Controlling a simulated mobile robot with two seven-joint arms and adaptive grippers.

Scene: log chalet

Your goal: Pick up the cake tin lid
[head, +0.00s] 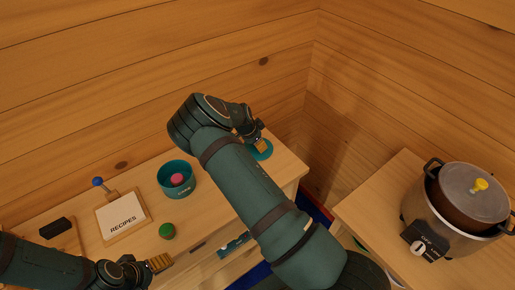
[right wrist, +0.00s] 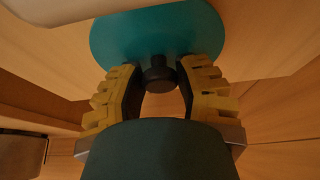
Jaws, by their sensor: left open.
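The cake tin lid (head: 265,153) is a flat teal disc at the right end of the wooden counter, partly hidden by my right gripper (head: 260,143). In the right wrist view the lid (right wrist: 110,45) fills the top middle, and its dark knob (right wrist: 158,76) sits between the two fingers of my right gripper (right wrist: 159,80). Narrow gaps show beside the knob, so the fingers look open around it. My left gripper (head: 158,264) is open and empty over the front of the counter, at lower left.
A teal tin (head: 177,190) with a pink item inside, a green round item (head: 167,231) and a recipes board (head: 124,219) stand on the counter. A pot (head: 437,208) with a brown lidded vessel is on the right-hand counter. Log walls close in behind.

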